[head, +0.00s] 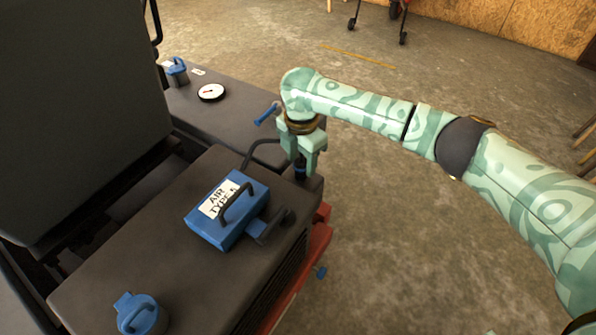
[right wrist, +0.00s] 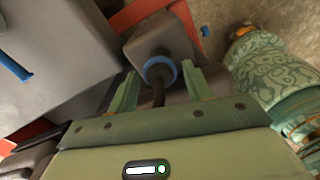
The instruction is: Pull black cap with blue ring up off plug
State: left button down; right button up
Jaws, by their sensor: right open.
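The black cap with the blue ring (head: 300,170) stands at the far right corner of the dark machine housing, directly under my right gripper (head: 304,150). In the right wrist view the blue ring (right wrist: 160,64) lies between the tips of my right gripper (right wrist: 159,78), with a gap on each side. A black stem or cable runs from the ring toward the palm. The jaws are open and hold nothing. The plug under the cap is hidden. My left gripper is not in view.
A blue box labelled "AIR TYPE A" (head: 228,209) with a black handle sits on the housing (head: 130,235), left of the gripper. A black cable runs behind it. A round gauge (head: 211,92) and a blue handle (head: 266,114) are beyond. Open concrete floor (head: 400,250) lies right.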

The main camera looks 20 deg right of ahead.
aim_at(301, 161)
notch_tip(301, 161, down, 4)
jog(key=shift+r+b, duration=0.2)
jog(key=shift+b, duration=0.45)
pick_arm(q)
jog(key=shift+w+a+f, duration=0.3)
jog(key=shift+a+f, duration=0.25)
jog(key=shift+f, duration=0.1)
pick_arm(e)
jog(key=shift+c, duration=0.3)
